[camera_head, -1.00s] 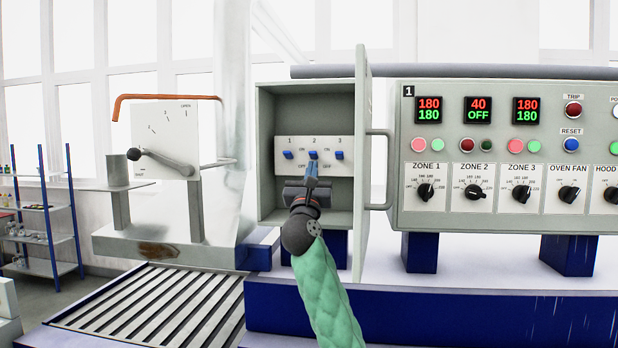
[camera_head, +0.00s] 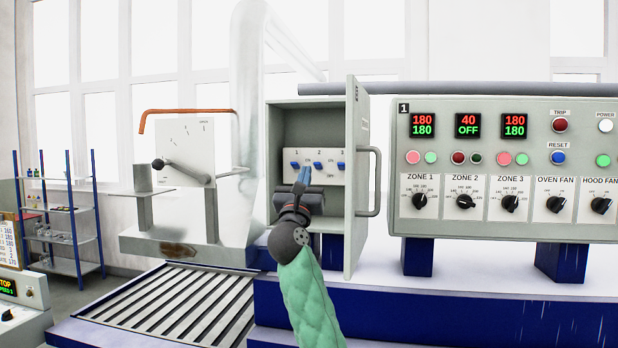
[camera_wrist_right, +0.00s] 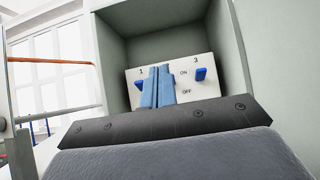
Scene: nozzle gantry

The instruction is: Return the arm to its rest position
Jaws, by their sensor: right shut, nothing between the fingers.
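My right gripper (camera_head: 305,173) is shut and empty, with its blue fingers pressed together. It points into the open grey switch box (camera_head: 272,125), in front of the white panel (camera_head: 331,180) with toggles 1, 2 and 3. In the head view its tips overlap the panel between blue toggle 1 (camera_head: 294,165) and blue toggle 2 (camera_head: 318,167). In the right wrist view the fingers (camera_wrist_right: 157,76) cover toggle 2 and part of toggle 1, while toggle 3 (camera_wrist_right: 201,75) is clear. Whether the tips touch the panel is hard to tell. My left gripper is out of view.
The box door (camera_head: 353,200) stands open just right of my right arm, with a handle (camera_head: 376,180). A control cabinet (camera_head: 480,225) is further right. A lever stand (camera_head: 185,150) and slatted conveyor (camera_head: 170,305) are left. The box's front is open.

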